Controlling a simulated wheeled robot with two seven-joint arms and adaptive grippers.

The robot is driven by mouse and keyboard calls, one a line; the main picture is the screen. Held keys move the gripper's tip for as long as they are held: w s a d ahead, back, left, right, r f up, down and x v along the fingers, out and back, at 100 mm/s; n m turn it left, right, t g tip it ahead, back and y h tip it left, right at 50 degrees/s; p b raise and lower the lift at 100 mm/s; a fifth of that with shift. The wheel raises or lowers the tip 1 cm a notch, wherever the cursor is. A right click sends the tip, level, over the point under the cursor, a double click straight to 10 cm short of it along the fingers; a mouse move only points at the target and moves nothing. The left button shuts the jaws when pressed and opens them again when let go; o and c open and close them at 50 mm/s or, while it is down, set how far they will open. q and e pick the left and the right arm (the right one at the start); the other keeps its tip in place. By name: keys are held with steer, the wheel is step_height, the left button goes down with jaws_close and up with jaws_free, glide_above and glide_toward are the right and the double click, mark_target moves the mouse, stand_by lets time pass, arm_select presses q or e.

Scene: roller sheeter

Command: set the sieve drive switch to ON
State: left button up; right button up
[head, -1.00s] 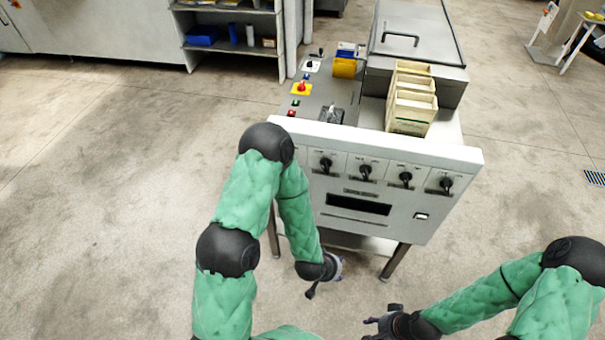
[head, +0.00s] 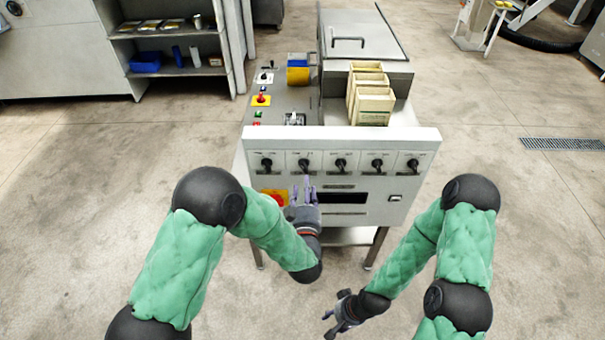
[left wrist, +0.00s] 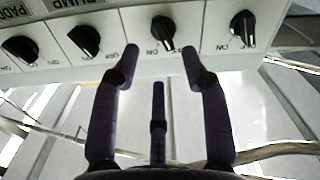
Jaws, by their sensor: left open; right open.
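The machine's white front panel (head: 365,142) carries a row of several black rotary switches. Their labels are too small in the head view to tell which is the sieve drive switch. My left gripper (head: 304,186) is open and empty, in front of the panel, just below the second switch from the left (head: 304,162). In the left wrist view that switch (left wrist: 163,33) lies beyond and between the spread purple fingertips (left wrist: 160,65), apart from them. Lettering there is upside down and only partly readable. My right gripper (head: 342,315) is open and empty, low and away from the panel.
A dark slot (head: 342,198) lies right of the gripper. Upright wooden boxes (head: 372,106) stand behind the panel. Floor in front is open.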

mark_target(305, 169)
arm_select(q)
steer(key=w, duration=0.7)
steer(key=shift+b, duration=0.4)
steer(key=shift+c, duration=0.3)
steer(key=shift+s, duration=0.1)
jaws_close()
